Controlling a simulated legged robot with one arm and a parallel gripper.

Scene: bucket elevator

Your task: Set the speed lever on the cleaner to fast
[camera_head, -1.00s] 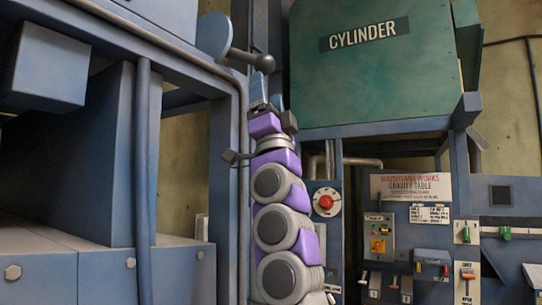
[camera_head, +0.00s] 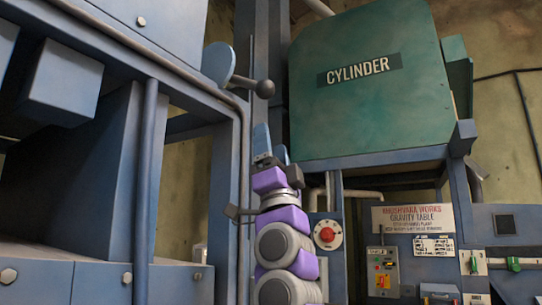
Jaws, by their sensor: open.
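A lever with a dark ball knob (camera_head: 265,87) sticks out to the right from a round blue disc (camera_head: 218,64) on the blue machine (camera_head: 165,35) at upper left. No label or speed marking shows beside it, so I cannot confirm that it is the speed lever. My gripper (camera_head: 271,146) points up at the end of my purple and grey arm, with its blue fingers apart and nothing seen between them. In the picture it is below the ball knob, with a gap between them. I cannot tell their difference in depth.
A blue post (camera_head: 244,150) and thin pipe run close left of my arm. The green CYLINDER housing (camera_head: 365,85) is to the right. Below it are a red knob (camera_head: 326,234), a gravity table sign (camera_head: 412,218) and a control panel (camera_head: 382,270).

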